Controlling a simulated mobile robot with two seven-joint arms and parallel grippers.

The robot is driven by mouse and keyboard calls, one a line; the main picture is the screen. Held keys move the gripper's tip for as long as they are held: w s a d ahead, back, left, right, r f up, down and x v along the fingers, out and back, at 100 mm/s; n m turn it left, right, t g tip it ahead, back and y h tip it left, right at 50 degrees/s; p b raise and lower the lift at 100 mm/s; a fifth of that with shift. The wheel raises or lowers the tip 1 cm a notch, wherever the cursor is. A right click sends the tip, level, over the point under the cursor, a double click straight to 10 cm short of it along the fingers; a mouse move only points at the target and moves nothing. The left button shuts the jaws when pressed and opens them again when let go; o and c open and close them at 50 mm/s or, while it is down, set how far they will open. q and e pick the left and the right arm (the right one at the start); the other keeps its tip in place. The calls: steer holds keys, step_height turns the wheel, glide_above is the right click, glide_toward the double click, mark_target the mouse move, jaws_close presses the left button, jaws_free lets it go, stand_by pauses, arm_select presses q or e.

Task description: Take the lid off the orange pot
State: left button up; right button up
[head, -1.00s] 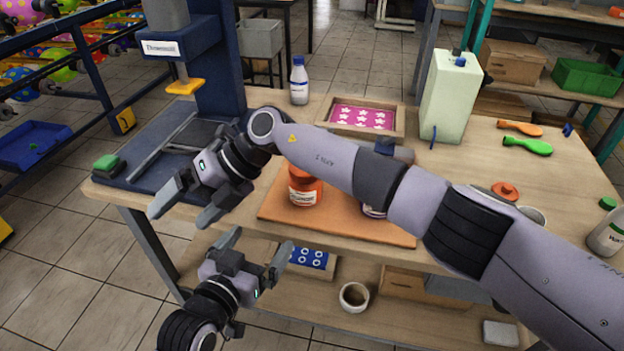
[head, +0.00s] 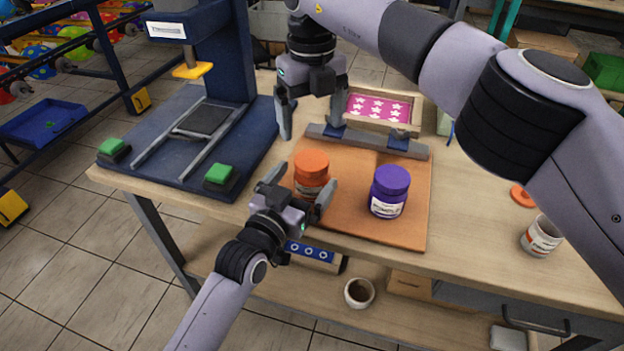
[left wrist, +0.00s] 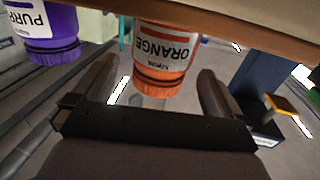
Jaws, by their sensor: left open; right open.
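The orange pot (head: 313,187) stands upright on a brown board, its orange lid (head: 311,162) on top. In the left wrist view, which is upside down, its label (left wrist: 165,45) reads ORANGE and the lid (left wrist: 160,82) points down. My left gripper (head: 303,178) is open, with its fingers around the front of the pot at about lid height. In the wrist view the lid lies between the two fingers; contact cannot be told. My right gripper (head: 311,130) is open and empty, pointing down behind the orange pot.
A purple pot (head: 389,192) with its lid on stands right of the orange one on the board (head: 410,232). A blue press (head: 150,150) stands left. A pink star screen (head: 378,108) is behind. A white pot (head: 541,237) and loose orange lid (head: 522,195) are right.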

mark_target(312, 159)
arm_select(q)
steer(key=shift+x, duration=1.15)
jaws_close()
arm_select(e)
steer(key=n, duration=0.4)
steer(key=shift+f, duration=0.1)
steer(key=shift+n, duration=0.3)
steer(key=shift+f, duration=3.95)
steer(key=shift+c, duration=0.3)
steer(key=c, duration=1)
steer(key=shift+c, duration=0.2)
